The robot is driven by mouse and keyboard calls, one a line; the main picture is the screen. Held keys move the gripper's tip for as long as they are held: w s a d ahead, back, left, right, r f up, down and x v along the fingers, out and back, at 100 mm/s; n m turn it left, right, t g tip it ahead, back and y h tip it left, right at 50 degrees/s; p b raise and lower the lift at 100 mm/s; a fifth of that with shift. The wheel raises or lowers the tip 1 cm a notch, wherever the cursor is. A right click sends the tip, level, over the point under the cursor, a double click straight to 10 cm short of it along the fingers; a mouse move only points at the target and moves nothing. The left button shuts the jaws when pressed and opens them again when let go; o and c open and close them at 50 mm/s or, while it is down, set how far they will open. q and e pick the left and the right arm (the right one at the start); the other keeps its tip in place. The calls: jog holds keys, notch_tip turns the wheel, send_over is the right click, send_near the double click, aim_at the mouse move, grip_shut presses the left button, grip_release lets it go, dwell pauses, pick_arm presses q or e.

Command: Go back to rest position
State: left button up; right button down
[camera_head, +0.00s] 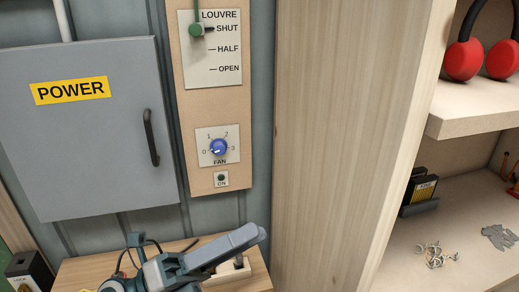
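My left gripper (245,243) is at the bottom middle of the head view, in front of a small wooden surface below the wall panel. It points up and to the right. One long grey finger shows clearly; the other finger is not clearly seen, so I cannot tell if it is open or shut. No held thing shows clearly. My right gripper is not in view.
A grey POWER cabinet (95,150) with a black handle (151,138) is at left. A wooden panel bears a green louvre lever (196,30) at SHUT and a blue fan knob (218,147). A wooden shelf unit (345,130) fills the right. The wooden surface (90,268) lies below.

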pick_arm(q)
jog(key=w+a+f+n+t+y, duration=0.2)
jog(key=w+a+n+t+y, duration=0.3)
jog(key=n+t, duration=0.45)
jog(key=w+a+f+n+t+y, duration=0.25)
jog(key=a+n+t+y, duration=0.4)
jog(key=n, duration=0.55)
jog(key=a+f+n+g+y, duration=0.2)
jog(key=a+f+n+y, duration=0.3)
jog(key=f, duration=0.3)
jog(key=a+f+n+g+y, duration=0.3)
jog(key=f+n+y, duration=0.3)
jog(key=f, duration=0.3)
jog(key=s+a+f+n+g, duration=0.25)
jog(key=s+f+g, duration=0.35)
jog(key=s+f, duration=0.45)
jog(key=s+d+f+n+g, duration=0.25)
jog(key=s+f+g, duration=0.45)
jog(key=s+f, duration=0.65)
notch_tip(320, 180, down, 24)
jog(key=s+f, duration=1.4)
jog(key=f, duration=0.4)
jog(key=shift+a+f+g+h, duration=0.25)
jog(key=shift+a+g+h, duration=0.05)
jog(key=shift+a+h, duration=0.1)
jog(key=shift+s, duration=0.1)
